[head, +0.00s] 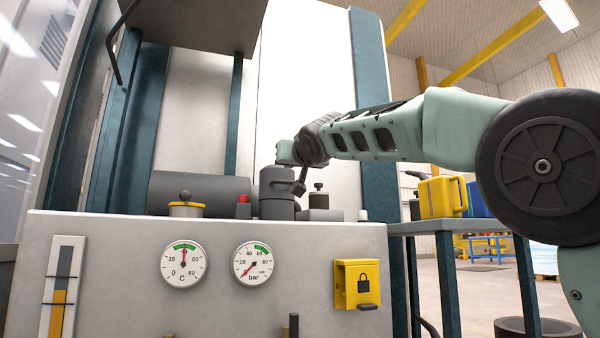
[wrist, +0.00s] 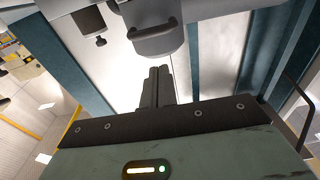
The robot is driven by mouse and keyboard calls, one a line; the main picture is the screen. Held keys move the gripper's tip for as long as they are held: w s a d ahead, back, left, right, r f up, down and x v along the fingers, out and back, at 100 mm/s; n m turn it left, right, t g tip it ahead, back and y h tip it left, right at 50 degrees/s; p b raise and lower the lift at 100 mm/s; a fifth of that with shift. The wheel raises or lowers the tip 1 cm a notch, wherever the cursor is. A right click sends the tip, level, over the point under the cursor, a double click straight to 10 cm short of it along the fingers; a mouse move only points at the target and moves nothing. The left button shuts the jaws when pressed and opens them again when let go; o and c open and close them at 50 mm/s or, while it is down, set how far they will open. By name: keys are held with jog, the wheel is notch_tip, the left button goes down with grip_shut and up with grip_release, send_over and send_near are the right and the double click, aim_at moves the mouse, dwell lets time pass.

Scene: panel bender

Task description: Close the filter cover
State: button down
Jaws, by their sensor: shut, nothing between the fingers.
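A dark grey upright cylinder (head: 276,208), which looks like the filter housing, stands on top of the machine cabinet. Its round cap (head: 274,175), apparently the filter cover, sits at its top. I cannot tell whether it is fully seated. My gripper (head: 300,187) is shut and empty, its thin dark fingers just right of the cap and partly in front of the cylinder.
On the cabinet top stand a horizontal grey cylinder (head: 215,187), a yellow-rimmed cap with a knob (head: 187,209), a red button (head: 243,198) and a small block with a knob (head: 319,203). A yellow padlock box (head: 357,284) is on the front. A yellow container (head: 442,197) stands right.

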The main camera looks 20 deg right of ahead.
jog(key=s+f+b, duration=0.3)
jog(key=s+b, duration=0.2)
jog(key=s, duration=0.1)
jog(key=shift+s+f+b, duration=0.3)
jog(key=shift+f+b, duration=0.1)
